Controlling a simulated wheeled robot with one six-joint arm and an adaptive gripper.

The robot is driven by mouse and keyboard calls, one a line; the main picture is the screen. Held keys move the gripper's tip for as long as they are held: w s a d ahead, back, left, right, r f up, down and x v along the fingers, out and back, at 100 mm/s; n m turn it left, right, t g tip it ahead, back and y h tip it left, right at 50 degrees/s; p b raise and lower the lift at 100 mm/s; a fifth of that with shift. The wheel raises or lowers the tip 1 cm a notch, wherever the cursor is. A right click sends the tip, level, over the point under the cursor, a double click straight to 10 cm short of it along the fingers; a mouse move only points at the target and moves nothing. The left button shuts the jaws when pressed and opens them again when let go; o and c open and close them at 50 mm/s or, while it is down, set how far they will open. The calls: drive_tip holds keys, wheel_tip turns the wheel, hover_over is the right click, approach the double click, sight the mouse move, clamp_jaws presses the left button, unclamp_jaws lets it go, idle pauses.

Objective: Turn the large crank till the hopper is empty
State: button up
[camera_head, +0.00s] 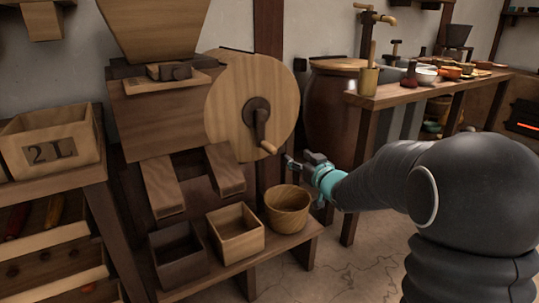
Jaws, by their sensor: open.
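The large crank is a round wooden wheel (226,106) on the side of a wooden mill, with a dark crank arm (261,124) at its hub. The arm hangs down to a light wooden handle (268,147). The wooden hopper (155,27) sits above the mill body; its top is cut off by the picture edge and its inside is hidden. My gripper (290,160) is open, just to the right of and slightly below the handle. It appears apart from the handle, with nothing seen between its fingers.
Below two chutes (226,168) stand a dark box (179,255), a light box (236,233) and a round tub (288,208) on a low bench. A box marked 2L (52,141) is at left. A barrel (334,115) and a table (402,93) with bowls stand behind my arm.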

sight(275, 153)
drive_tip(key=shift+w+a+f+n+y, duration=0.15)
drive_tip(key=shift+w+a+f+y, duration=0.25)
drive_tip(key=shift+w+a, duration=1.15)
drive_tip(key=shift+w+a+f+n+y, duration=0.2)
drive_tip(key=shift+w+a+f+y, duration=0.15)
drive_tip(key=shift+w+a, duration=1.2)
drive_tip(key=shift+w+a+f+n+y, duration=0.15)
drive_tip(key=shift+w+a+f+y, duration=0.25)
drive_tip(key=shift+w+a, duration=1.15)
drive_tip(key=shift+w+d, duration=0.3)
drive_tip(key=shift+w, duration=0.15)
clamp_jaws()
